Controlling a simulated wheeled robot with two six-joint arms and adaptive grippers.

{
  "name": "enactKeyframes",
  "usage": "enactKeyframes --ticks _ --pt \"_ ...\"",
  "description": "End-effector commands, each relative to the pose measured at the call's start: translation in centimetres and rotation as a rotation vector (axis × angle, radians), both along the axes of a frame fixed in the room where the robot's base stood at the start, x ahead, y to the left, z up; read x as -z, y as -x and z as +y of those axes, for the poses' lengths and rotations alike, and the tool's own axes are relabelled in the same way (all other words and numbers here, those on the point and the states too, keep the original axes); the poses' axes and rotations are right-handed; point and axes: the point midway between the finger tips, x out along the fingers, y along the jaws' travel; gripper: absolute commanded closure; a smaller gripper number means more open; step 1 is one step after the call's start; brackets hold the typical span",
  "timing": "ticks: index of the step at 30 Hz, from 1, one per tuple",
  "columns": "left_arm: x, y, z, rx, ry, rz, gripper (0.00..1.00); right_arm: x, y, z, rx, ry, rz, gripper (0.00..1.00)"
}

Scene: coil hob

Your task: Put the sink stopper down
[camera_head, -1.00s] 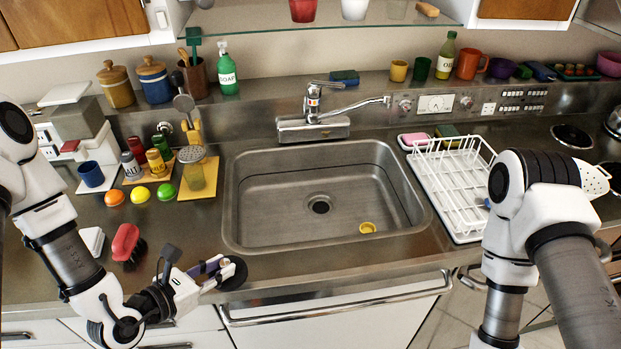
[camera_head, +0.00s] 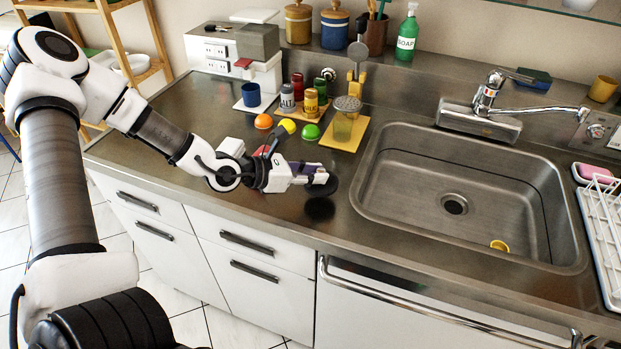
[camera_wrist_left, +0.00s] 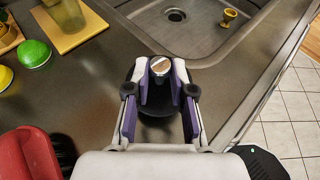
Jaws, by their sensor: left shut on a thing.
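My left gripper (camera_head: 309,178) is shut on the sink stopper (camera_head: 327,185), a black disc, and holds it over the counter just left of the sink. A dark round patch, seemingly its shadow or reflection, shows just below it, so it appears slightly above the steel. In the left wrist view the fingers (camera_wrist_left: 161,72) close around the stopper's small knob, and the black disc (camera_wrist_left: 158,106) lies beneath them. The sink (camera_head: 358,190) is empty except for a small yellow cup (camera_head: 499,245); its drain (camera_head: 454,204) is uncovered. My right gripper is out of view.
Behind my left gripper are a green ball (camera_head: 310,132), an orange ball (camera_head: 263,121) and a yellow board (camera_head: 330,143) bearing a shaker. A red brush (camera_wrist_left: 30,155) lies close by in the wrist view. The counter's front edge is near; bare counter surrounds the stopper.

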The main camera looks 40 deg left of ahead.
Motion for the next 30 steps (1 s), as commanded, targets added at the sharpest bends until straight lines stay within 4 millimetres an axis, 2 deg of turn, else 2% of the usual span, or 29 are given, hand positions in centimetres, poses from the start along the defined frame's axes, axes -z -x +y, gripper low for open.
enactKeyframes --ticks 1,4,9,11,21,22,24,30 --pt "0.0 -0.7 0.9 -0.001 -0.002 -0.004 1.0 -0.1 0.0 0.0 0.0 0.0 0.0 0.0" --pt "0.4 -1.3 1.8 0.0 -0.001 0.0 1.0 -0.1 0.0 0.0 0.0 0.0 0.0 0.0" --pt "3.3 -1.3 1.8 0.004 -0.002 0.007 1.0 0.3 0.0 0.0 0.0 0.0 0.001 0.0" --pt "3.8 -1.3 1.8 0.003 -0.002 0.004 1.0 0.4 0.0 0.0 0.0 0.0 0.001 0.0" --pt "4.3 -1.3 1.8 0.002 0.001 0.0 1.0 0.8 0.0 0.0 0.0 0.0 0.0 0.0" --pt "4.3 -1.3 1.8 0.002 0.001 0.0 0.73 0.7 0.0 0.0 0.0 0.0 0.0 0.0" --pt "4.1 -1.3 1.8 0.002 0.001 0.0 0.52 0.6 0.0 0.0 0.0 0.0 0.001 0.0" --pt "4.1 -1.3 1.8 0.002 0.001 0.0 0.52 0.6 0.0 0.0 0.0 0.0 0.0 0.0"
